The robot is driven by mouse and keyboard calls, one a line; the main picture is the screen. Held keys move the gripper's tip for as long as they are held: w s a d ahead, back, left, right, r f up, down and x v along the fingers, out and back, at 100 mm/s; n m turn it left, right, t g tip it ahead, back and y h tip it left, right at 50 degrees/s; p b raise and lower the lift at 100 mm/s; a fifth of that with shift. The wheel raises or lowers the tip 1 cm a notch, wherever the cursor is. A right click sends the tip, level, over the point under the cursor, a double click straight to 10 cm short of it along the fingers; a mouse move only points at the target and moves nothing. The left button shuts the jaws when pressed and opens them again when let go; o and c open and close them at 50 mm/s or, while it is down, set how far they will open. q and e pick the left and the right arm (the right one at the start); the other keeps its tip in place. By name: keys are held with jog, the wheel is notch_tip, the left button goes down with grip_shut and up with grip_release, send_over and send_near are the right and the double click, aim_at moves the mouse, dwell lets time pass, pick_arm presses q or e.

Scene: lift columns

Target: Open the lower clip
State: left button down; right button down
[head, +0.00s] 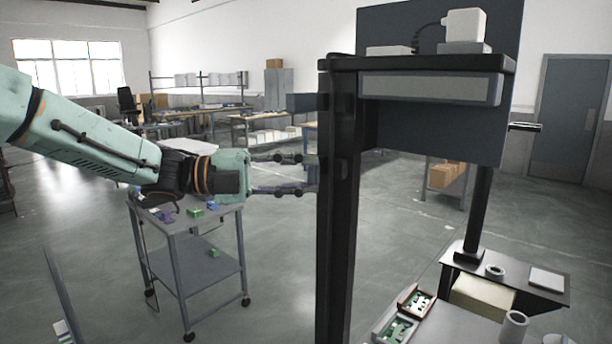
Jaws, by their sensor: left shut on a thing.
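A black upright post (338,250) stands in the middle of the head view and carries a shelf (430,64) at its top. A dark, low-contrast shape on the post at my gripper's height looks like the lower clip (343,168); its details are hard to make out. My left gripper (312,174) reaches in from the left with its fingers level, one above the other. Its tips meet the left side of the post at that height, and it is shut on the clip. The gripped part is mostly hidden at the post's edge. My right gripper is not in view.
A grey cart (200,270) with small parts stands below my left arm. At the lower right is a workbench with trays of green parts (402,318), a tape roll (495,271) and a cup (514,326). A white device (465,27) sits on the shelf.

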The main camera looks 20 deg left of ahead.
pick_arm(q)
jog(key=shift+w+a+f+m+g+h+b, duration=0.15)
jog(key=shift+a+m+g+h+b, duration=0.2)
jog(key=shift+m+g, duration=0.9)
jog(key=shift+w+a+m+g+h+b, duration=0.2)
jog(key=shift+a+m+g, duration=0.4)
jog(key=shift+g, duration=1.15)
jog(key=shift+w+a+f+m+g+h+b, duration=0.1)
jog(key=shift+w+a+m+g+h+b, duration=0.15)
jog(key=shift+m+g, duration=1.05)
jog(key=shift+a+r+g, duration=0.1)
jog(key=shift+a+g, duration=0.05)
jog(key=shift+g, duration=0.35)
jog(key=c, duration=1)
grip_release()
jog(key=shift+r, duration=0.15)
jog(key=shift+s+n+t, duration=0.1)
jog(key=shift+n+t, duration=0.2)
jog(key=shift+n, duration=0.05)
